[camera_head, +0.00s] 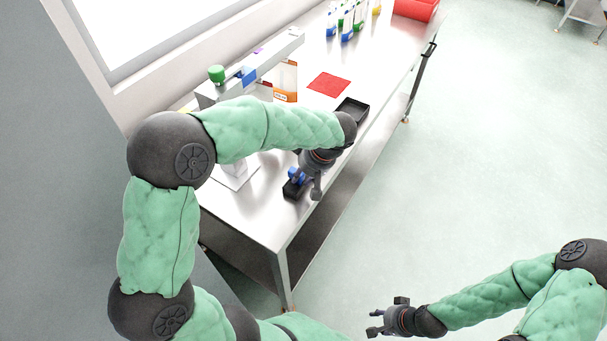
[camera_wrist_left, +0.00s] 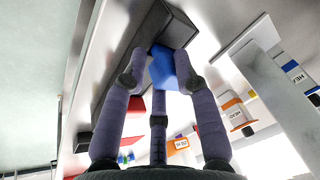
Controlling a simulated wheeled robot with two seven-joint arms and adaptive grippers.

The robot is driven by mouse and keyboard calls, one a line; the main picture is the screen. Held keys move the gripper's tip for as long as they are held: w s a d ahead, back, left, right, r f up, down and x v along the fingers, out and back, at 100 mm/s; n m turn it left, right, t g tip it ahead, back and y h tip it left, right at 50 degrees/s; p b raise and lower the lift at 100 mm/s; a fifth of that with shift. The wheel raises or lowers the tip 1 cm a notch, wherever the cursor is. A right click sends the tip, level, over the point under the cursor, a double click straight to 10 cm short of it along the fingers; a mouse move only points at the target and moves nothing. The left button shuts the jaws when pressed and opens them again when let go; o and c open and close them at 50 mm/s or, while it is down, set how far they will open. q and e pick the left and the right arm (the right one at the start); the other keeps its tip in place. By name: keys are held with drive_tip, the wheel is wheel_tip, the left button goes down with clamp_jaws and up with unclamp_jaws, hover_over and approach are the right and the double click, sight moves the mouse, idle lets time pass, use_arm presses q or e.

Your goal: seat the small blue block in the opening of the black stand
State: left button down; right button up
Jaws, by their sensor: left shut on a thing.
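The small blue block (camera_head: 295,173) is at the near end of the table, right by the black stand (camera_head: 292,191). My left gripper (camera_head: 306,188) is shut on the block, just above the stand. In the left wrist view the block (camera_wrist_left: 162,68) sits between the fingertips of my left gripper (camera_wrist_left: 163,75), close against the dark stand (camera_wrist_left: 180,30). The stand's opening is hidden, so I cannot tell whether the block is inside it. My right gripper (camera_head: 373,322) is open and empty, over the floor away from the table.
A black tray (camera_head: 352,108) and a red mat (camera_head: 328,83) lie further back on the table (camera_head: 258,212). A white apparatus with a green cap (camera_head: 216,73) stands at left. Several colored bottles and a red bin (camera_head: 415,9) are at the far end.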

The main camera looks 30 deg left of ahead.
use_arm(q)
drive_tip(key=shift+f+b, duration=0.65)
drive_tip(key=shift+f, duration=0.1)
drive_tip(key=c, duration=0.9)
unclamp_jaws()
drive_tip(key=v, duration=1.2)
